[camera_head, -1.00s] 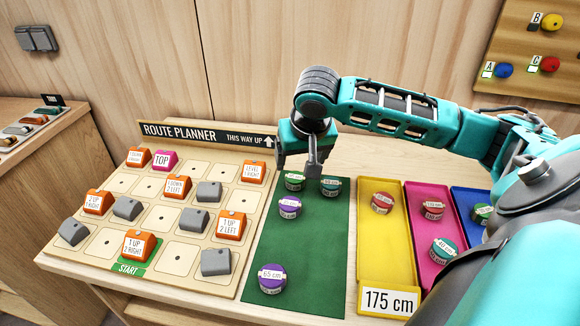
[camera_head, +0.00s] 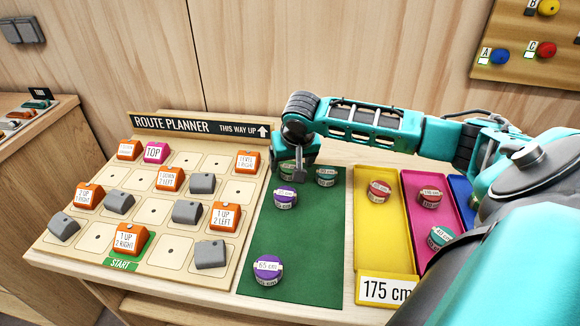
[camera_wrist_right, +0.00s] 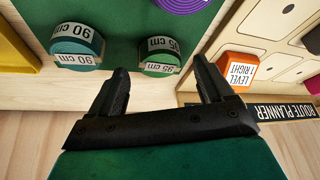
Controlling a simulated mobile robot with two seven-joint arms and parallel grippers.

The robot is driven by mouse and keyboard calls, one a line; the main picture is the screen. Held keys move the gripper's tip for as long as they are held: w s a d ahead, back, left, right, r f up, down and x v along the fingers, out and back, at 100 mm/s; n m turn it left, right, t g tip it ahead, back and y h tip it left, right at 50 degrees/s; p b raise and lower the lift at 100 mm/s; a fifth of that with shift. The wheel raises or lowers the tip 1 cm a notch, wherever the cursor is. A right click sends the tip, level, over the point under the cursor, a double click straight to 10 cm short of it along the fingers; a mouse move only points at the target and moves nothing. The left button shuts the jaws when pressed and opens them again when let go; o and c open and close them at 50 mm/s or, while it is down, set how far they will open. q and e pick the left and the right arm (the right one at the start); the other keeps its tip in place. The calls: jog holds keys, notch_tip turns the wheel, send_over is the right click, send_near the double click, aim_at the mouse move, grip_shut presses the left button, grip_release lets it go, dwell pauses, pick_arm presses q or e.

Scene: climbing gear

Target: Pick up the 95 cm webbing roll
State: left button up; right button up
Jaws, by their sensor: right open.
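The 95 cm webbing roll (camera_wrist_right: 160,58) is a green roll with a white label, on the far end of the green mat (camera_head: 301,230). In the head view the roll (camera_head: 286,168) is partly hidden by my right gripper (camera_head: 298,176), which points down at it. In the wrist view the right gripper (camera_wrist_right: 161,68) is open and empty, its fingers spread to either side of the roll's near edge. I cannot tell whether they touch it. My left gripper is out of view.
A teal 90 cm roll (camera_head: 327,176) stands close to the right. Purple rolls (camera_head: 285,196) and (camera_head: 268,269) lie nearer on the mat. The route planner board (camera_head: 170,208) is at left; yellow (camera_head: 378,240) and pink (camera_head: 430,187) trays are at right.

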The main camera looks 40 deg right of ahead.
jog(key=shift+x, duration=0.85)
jog(key=shift+c, duration=0.3)
jog(key=c, duration=1.1)
